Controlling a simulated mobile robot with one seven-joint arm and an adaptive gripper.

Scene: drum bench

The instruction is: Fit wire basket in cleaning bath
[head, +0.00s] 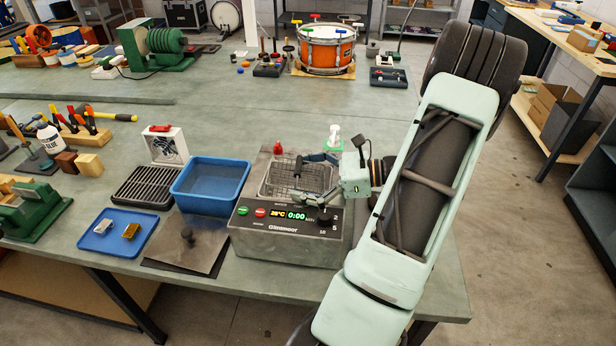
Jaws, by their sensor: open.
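The cleaning bath (280,248) is a grey metal box at the front of the bench, with green and red buttons, a lit display and knobs on its panel. The wire basket (279,178) is a grey mesh basket at the bath's top opening; I cannot tell whether it sits level or fully down. A dark upright handle (298,166) shows at the basket. My gripper (312,178) reaches in from the right, over the basket, with its dark fingers apart near the handle. I cannot tell whether they touch it. My gripper hides the basket's right part.
Left of the bath are a blue tub (211,187), a black drain rack (142,188), a dark plate (178,258) and a blue tray (100,240) holding small blocks. A green-and-white bottle (333,140) stands behind. The bench middle behind is clear.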

